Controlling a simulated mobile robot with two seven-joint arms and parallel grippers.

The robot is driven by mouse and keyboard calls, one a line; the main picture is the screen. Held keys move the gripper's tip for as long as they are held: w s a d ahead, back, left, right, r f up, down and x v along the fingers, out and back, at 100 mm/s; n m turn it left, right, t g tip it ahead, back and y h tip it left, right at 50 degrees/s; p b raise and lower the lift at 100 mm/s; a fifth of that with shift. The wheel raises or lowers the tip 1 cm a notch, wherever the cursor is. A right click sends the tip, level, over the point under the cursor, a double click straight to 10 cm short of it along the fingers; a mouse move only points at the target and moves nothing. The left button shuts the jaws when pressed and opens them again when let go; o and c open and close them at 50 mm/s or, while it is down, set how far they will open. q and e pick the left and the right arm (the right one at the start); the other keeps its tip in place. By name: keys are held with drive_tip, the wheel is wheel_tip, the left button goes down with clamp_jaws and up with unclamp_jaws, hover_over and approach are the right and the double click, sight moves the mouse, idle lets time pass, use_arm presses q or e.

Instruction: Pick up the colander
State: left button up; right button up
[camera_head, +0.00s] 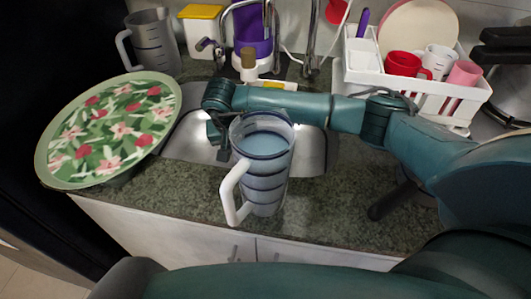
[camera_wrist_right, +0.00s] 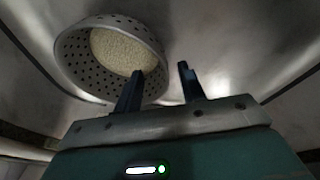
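The colander (camera_wrist_right: 72,58) is a grey metal bowl with many small holes in the right wrist view. It sits tilted in that picture, with something pale and grainy (camera_wrist_right: 118,52) in its middle. My right gripper (camera_wrist_right: 161,72) is open. Its left finger overlaps the colander's lower right part, and its right finger is beyond the rim. I cannot tell whether either finger touches it. In the head view my right gripper (camera_head: 216,128) reaches down into the sink (camera_head: 185,140), and I cannot make out the colander there. My left gripper is not in view.
A grey pitcher (camera_head: 265,180) of bluish liquid stands at the counter's front, partly hiding the sink. A floral plate (camera_head: 108,130) lies left of the sink. Another pitcher (camera_head: 153,45) and the faucet stand behind. A white rack (camera_head: 425,90) with mugs is at right.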

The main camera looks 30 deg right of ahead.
drive_tip(key=x, duration=0.3)
drive_tip(key=shift+a+f, duration=0.1)
drive_tip(key=shift+f, duration=0.15)
drive_tip(key=shift+r, duration=0.1)
clamp_jaws()
